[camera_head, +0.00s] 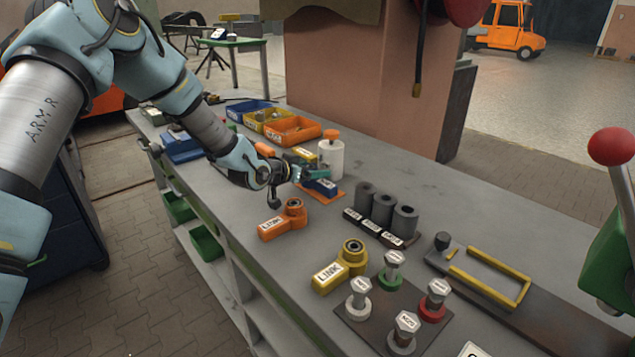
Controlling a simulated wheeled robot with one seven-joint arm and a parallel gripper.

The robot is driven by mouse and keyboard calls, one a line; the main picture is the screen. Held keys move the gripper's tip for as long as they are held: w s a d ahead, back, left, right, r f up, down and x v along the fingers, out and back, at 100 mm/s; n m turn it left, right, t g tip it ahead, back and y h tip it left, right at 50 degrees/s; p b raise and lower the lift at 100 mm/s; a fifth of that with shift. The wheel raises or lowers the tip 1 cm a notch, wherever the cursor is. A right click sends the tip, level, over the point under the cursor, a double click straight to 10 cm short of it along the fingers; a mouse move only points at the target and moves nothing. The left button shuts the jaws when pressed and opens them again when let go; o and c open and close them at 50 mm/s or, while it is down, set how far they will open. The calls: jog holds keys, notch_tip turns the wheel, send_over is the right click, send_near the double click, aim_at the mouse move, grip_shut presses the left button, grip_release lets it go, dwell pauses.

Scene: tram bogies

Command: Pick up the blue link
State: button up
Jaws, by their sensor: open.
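The blue link (322,187) lies at the middle of the long grey workbench, at the left of the upright dark cylinders. It is small in the picture and partly hidden by my gripper. My gripper (301,174) is at its left end, with its jaws open and close to it. I cannot tell whether they touch it or lie around it. An orange link (280,222) and a yellow link (338,268) lie nearer on the bench, both labelled LINK.
Blue, yellow and orange bins (292,130) and a white canister (331,158) stand behind my gripper. Grey cylinders (383,210) stand in a labelled rack to the right. Several labelled bolts (404,330) stand on a plate in front. Bare bench lies left of the yellow link.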

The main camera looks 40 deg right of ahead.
grip_shut()
dwell(0.5)
jog(key=shift+a, duration=0.1)
dwell(0.7)
